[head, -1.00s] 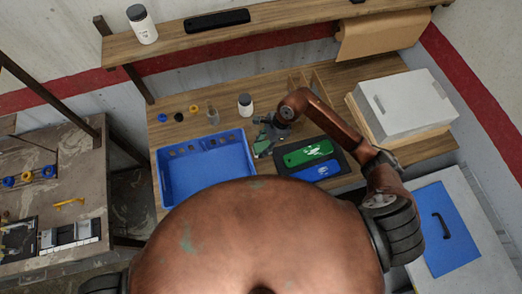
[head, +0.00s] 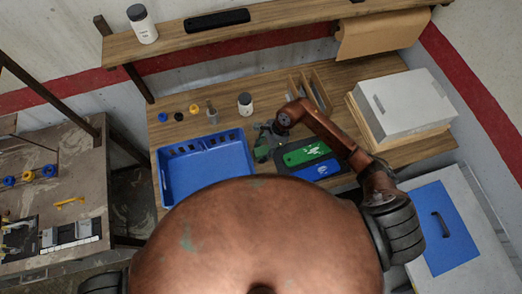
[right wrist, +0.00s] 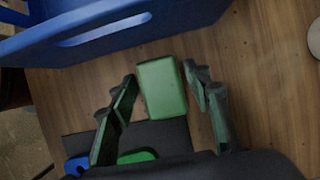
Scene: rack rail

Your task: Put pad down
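The pad looks like a small green block (right wrist: 162,87) in the right wrist view. It lies on the wooden bench beside the dark mat (right wrist: 172,136), at or near its edge. My right gripper (right wrist: 162,80) is open around the pad, with one finger on each side and narrow gaps visible. In the head view the right gripper (head: 263,143) is low over the bench, between the blue crate and the mat, and largely covers the pad. My left gripper is not in view.
The blue crate (head: 205,143) stands left of the right gripper; its wall (right wrist: 110,30) is close in the right wrist view. A green piece (head: 306,154) and a blue piece (head: 316,171) lie on the mat. A white bottle (head: 245,104) stands behind.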

